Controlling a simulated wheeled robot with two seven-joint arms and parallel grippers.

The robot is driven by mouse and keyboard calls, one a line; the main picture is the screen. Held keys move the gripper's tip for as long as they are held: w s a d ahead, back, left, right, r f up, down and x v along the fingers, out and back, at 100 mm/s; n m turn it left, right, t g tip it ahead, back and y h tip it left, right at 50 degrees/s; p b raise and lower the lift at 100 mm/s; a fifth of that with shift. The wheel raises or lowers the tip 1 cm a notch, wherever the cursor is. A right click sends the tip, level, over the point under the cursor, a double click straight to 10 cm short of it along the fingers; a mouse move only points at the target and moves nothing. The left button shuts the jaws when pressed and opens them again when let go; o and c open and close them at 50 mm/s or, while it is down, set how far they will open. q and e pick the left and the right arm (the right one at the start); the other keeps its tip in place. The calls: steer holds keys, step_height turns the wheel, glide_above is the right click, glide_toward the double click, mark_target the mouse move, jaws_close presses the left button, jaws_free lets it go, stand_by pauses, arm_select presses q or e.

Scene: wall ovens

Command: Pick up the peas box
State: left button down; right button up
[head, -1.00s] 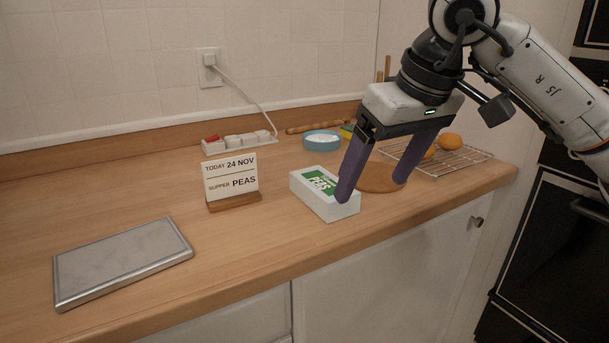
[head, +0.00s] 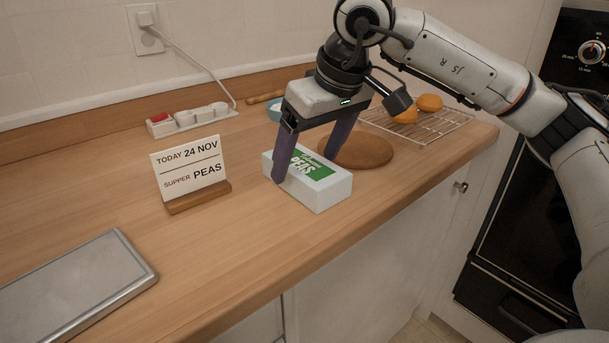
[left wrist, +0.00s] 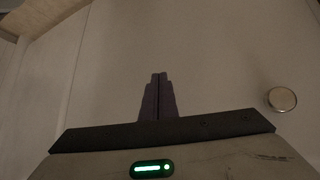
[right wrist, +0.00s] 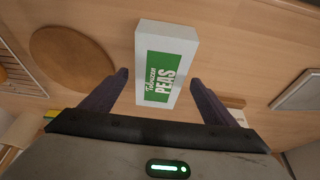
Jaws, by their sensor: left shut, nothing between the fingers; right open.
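The peas box (head: 335,190) is a white carton with a green PEAS label, lying flat on the wooden counter. It also shows in the right wrist view (right wrist: 183,32). My left gripper (left wrist: 158,78) is shut and empty in front of a pale cabinet front. It is outside the head view.
A sign stand (head: 190,172) reading PEAS is left of the box. A round wooden board (head: 365,151) lies just behind it, with a wire rack (head: 440,128) beyond. A grey metal-edged slab (head: 70,285) is at front left. A knob (left wrist: 281,98) is near my left gripper.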

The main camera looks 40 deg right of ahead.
steer(key=shift+x, duration=1.5)
steer(key=shift+r, duration=0.2)
steer(key=c, duration=1.5)
